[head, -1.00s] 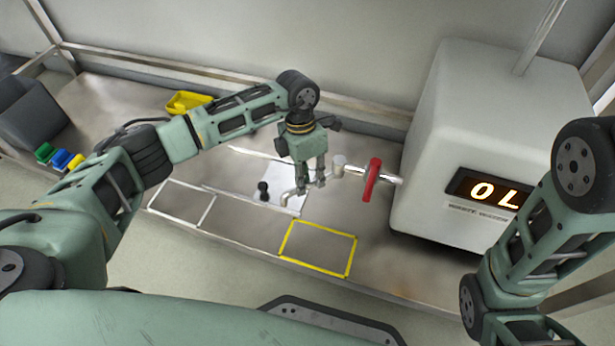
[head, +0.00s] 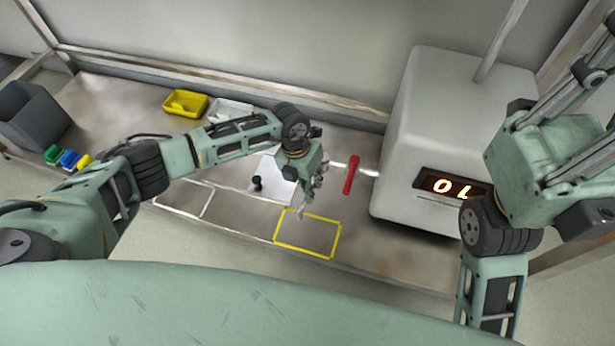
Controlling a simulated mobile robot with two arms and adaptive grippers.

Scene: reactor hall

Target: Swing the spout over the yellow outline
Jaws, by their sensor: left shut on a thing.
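The yellow outline (head: 309,236) is a rectangle marked on the metal bench, left of the white machine. The grey metal spout (head: 300,212) comes off the pipe by the red handwheel (head: 351,174). Its tip shows just below my left gripper, at the outline's far left corner. My left gripper (head: 312,190) is shut on the spout, and its fingers hide most of it. My right arm stands raised at the right, and I cannot make out its gripper.
A white machine (head: 437,130) with a lit display fills the right of the bench. A white plate with a black knob (head: 257,183) lies left of the spout. Yellow (head: 186,103) and white (head: 230,110) trays stand at the back. A white outline (head: 184,200) lies left.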

